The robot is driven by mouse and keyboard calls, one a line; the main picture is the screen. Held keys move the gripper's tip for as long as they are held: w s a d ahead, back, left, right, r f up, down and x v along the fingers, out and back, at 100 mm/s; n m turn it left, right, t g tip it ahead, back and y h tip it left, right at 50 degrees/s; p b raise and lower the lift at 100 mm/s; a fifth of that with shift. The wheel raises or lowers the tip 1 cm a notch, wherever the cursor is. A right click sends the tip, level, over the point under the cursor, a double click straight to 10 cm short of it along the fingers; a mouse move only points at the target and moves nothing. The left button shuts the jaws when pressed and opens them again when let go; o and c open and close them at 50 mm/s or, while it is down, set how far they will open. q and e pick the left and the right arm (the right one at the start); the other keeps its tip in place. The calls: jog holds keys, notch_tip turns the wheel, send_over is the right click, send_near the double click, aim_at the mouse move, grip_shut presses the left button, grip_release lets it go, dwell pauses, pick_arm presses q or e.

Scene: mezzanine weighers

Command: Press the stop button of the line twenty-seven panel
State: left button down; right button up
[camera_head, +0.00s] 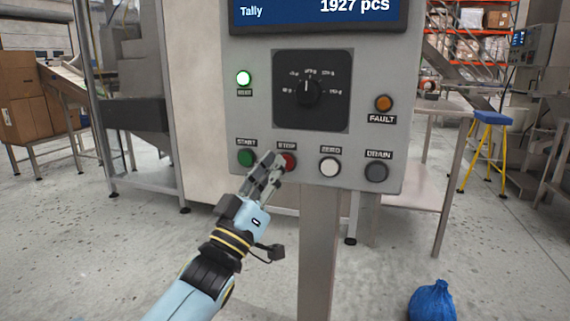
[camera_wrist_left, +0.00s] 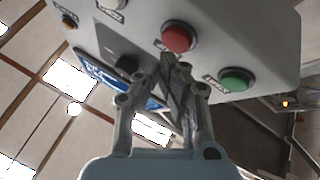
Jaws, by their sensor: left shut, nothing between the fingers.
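The grey line panel (camera_head: 258,121) stands on a post in front of me. Its red stop button (camera_head: 290,162), under the STOP label, is partly covered by my left gripper (camera_head: 274,160). The red button shows whole in the left wrist view (camera_wrist_left: 178,37), just beyond the fingertips. My left gripper is shut and empty, its fingertips at or very close to the button's lower edge. I cannot tell whether they touch. The green start button (camera_head: 246,158) is left of it. My right gripper is not in view.
A blue bag (camera_head: 432,301) lies on the floor.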

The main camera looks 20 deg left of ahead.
pick_arm(q)
jog(key=shift+w, duration=0.1)
jog(key=shift+w, duration=0.3)
jog(key=shift+w, duration=0.4)
dwell(0.5)
jog(key=shift+s+r, duration=0.1)
jog(key=shift+s, duration=0.05)
jog(key=shift+s+p, duration=0.45)
jog(key=shift+s, duration=0.25)
jog(key=s+p, duration=0.3)
jog(key=s, duration=0.2)
jog(key=shift+a, duration=0.1)
dwell(0.3)
